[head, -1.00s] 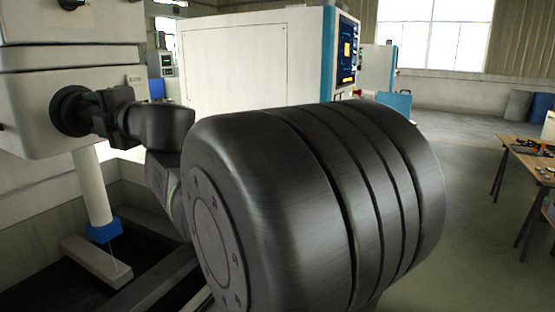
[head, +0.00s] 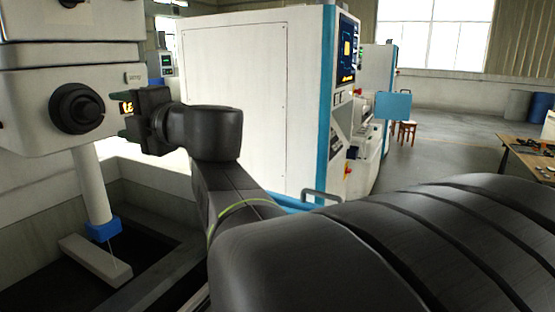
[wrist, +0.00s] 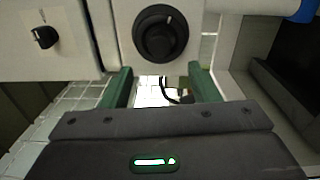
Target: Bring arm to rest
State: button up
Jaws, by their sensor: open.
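My gripper (head: 127,119) is at the left in the head view, just right of the round black knob (head: 77,108) on the white machine head (head: 30,90). A narrow gap shows between them. In the wrist view the two green fingers (wrist: 160,88) are apart with nothing held between them. The knob (wrist: 160,33) lies beyond the fingertips there, above the opening. A smaller black switch (wrist: 44,37) is on the panel to its left. My dark arm links run from the gripper down to the lower right of the head view.
Below the machine head a white column with a blue collar (head: 103,229) stands over a dark tank. A large white and blue cabinet (head: 250,100) stands behind my arm. A workbench (head: 528,150) with small items is at the far right. Open floor lies between them.

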aim_at(95, 114)
jog(key=v, duration=0.4)
jog(key=x, duration=1.3)
jog(key=shift+a+p, duration=0.2)
jog(key=shift+p, duration=0.1)
jog(key=shift+w+a+f+n+b, duration=0.1)
jog(key=shift+w+f+n+b, duration=0.2)
jog(key=shift+b, duration=0.35)
jog(key=shift+s+r+n+b, duration=0.15)
jog(key=shift+n+b, duration=0.75)
jog(key=shift+n, duration=0.1)
jog(key=n+b, duration=0.2)
jog(key=shift+n, duration=0.4)
jog(key=n+b, duration=0.2)
jog(key=b, duration=0.1)
jog(key=v, duration=1)
jog(key=shift+r, duration=0.4)
